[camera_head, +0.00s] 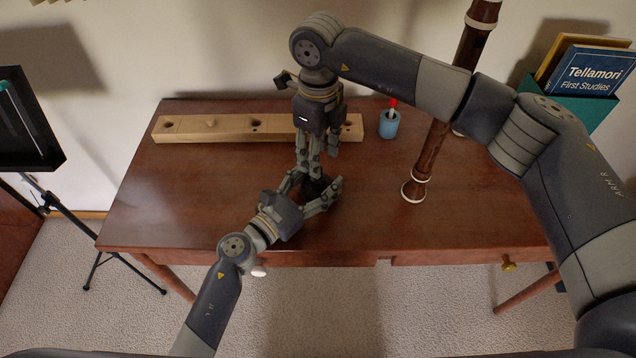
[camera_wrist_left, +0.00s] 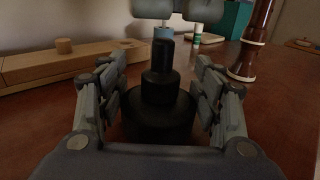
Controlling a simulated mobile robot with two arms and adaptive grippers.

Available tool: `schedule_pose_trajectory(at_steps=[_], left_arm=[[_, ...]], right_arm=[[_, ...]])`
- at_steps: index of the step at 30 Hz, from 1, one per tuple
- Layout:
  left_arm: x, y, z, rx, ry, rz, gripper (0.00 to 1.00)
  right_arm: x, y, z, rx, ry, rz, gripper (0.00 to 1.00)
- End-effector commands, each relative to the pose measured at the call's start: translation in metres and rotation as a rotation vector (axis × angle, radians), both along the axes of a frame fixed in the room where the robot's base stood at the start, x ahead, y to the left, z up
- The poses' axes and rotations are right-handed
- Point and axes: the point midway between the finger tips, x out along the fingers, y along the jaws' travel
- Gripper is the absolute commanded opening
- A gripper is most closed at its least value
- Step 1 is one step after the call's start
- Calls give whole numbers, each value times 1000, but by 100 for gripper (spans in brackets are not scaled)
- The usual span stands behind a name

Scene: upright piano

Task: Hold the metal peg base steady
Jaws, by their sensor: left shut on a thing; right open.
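The metal peg base (camera_head: 316,188) is dark, round and stepped, and stands upright near the middle of the table. In the left wrist view the peg base (camera_wrist_left: 160,112) shows clearly between both fingers. My left gripper (camera_head: 314,186) comes from the front and is shut on it, one finger on each side. My right gripper (camera_head: 308,174) points down directly above the base and is open. Its fingers hide part of the base in the head view. At the top of the left wrist view the right fingers (camera_wrist_left: 178,10) show only in part, just above the base's narrow top.
A pale wooden block with holes (camera_head: 225,128) lies along the back of the table (camera_head: 190,200). A blue cup (camera_head: 389,125) and an upright brown woodwind tube (camera_head: 427,158) stand right of my grippers. A music stand (camera_head: 30,120) is at left. The table's left side is clear.

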Motion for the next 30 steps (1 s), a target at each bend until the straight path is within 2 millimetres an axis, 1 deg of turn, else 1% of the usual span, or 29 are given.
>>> schedule_pose_trajectory(at_steps=[3, 6, 19, 23, 30], left_arm=[[0, 0, -1, 0, 1, 0, 0], [0, 0, -1, 0, 1, 0, 0], [0, 0, -1, 0, 1, 0, 0], [0, 0, -1, 0, 1, 0, 0], [0, 0, 0, 0, 1, 0, 0]], right_arm=[[0, 0, 7, 0, -1, 106, 45], [0, 0, 10, 0, -1, 160, 45], [0, 0, 9, 0, 0, 182, 45], [-1, 0, -2, 0, 4, 181, 45], [-1, 0, -40, 0, 4, 180, 45]])
